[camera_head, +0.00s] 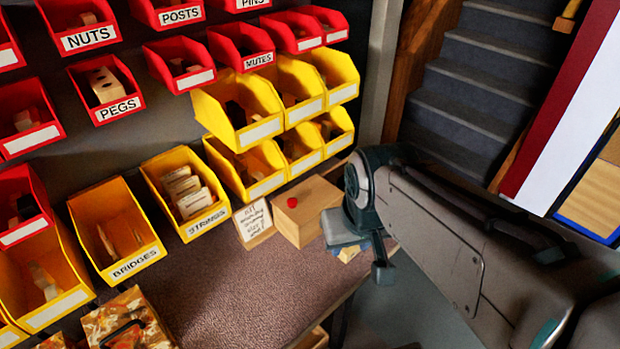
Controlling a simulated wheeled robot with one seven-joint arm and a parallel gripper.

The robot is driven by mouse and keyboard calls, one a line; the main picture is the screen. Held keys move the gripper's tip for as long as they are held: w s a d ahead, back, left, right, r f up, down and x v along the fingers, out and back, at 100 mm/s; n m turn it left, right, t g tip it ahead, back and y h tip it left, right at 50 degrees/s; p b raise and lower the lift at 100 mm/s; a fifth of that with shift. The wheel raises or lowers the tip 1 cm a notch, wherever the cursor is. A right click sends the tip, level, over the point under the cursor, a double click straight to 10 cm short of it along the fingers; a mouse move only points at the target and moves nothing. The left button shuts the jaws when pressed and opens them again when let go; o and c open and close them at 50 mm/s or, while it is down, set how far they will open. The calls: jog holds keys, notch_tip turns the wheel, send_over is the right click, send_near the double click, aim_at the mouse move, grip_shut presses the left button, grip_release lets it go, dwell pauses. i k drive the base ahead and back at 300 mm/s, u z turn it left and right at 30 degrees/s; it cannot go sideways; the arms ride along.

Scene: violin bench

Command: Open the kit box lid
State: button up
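A plain light-wood box (315,207) stands at the back right of the bench, with a red knob (292,202) on it. It looks like the kit box, and it appears closed. My gripper (364,256) is just right of and in front of the box, pointing down near the bench's right edge, apart from the red knob. A small pale-wood piece (348,253) shows beside the fingers; I cannot tell whether they touch it. My wrist and arm hide the box's right end and part of the fingers.
A handwritten card (254,222) leans left of the box. Yellow bins (245,125) and red bins (110,105) line the back and left. A patterned case (125,322) with a dark handle sits front left. The bench middle (235,295) is clear. Stairs (480,85) rise behind my arm.

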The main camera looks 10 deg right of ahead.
aim_at(304, 200)
jog(key=k, duration=1.3)
jog(key=z, duration=0.6)
jog(key=i, duration=0.6)
jog(key=z, duration=0.5)
jog(key=i, duration=0.7)
jog(key=u, duration=0.85)
jog(key=i, duration=0.6)
jog(key=u, duration=0.7)
